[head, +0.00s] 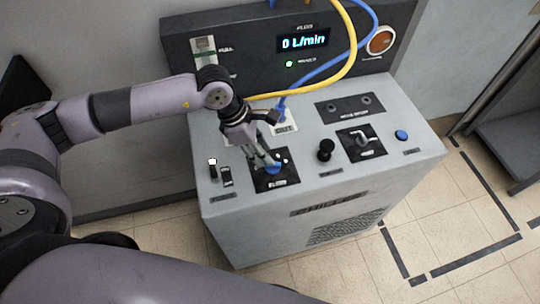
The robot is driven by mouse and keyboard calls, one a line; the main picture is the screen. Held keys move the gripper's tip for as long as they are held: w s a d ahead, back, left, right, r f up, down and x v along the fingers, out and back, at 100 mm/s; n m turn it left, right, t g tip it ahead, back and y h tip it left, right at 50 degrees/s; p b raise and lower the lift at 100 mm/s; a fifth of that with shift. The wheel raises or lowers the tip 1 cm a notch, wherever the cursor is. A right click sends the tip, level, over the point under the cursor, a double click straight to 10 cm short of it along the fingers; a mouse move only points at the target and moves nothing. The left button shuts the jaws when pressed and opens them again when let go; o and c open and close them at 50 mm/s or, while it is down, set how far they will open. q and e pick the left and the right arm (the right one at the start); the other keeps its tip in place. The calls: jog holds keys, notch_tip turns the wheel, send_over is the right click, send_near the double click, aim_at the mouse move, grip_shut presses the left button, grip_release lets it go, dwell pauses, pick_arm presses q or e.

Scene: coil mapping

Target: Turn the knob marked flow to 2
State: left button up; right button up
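The flow knob (273,168) is a small blue knob on a dark square plate (264,184) on top of the grey chiller cabinet (235,220). The plate's label and scale are too small to read surely. My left gripper (267,163) points down over the knob, with its fingertips at it. The fingers partly hide the knob, and I cannot tell whether they grip it. The display (303,40) on the back panel reads 0 L/min. My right gripper does not show.
A black knob (325,149), a lever on a plate (362,141) and a blue button (401,135) are right of the flow plate. A small switch (226,176) sits left. Yellow (350,45) and blue (330,68) hoses rise behind my gripper.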

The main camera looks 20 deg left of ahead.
pick_arm(q)
jog(key=x, duration=0.3)
jog(key=shift+d+f, duration=0.2)
jog(key=shift+f, duration=0.15)
jog(key=shift+w+f+p, duration=0.1)
jog(key=shift+f+p, duration=0.15)
jog(key=shift+p, duration=0.05)
jog(key=shift+d+f, duration=0.15)
grip_shut()
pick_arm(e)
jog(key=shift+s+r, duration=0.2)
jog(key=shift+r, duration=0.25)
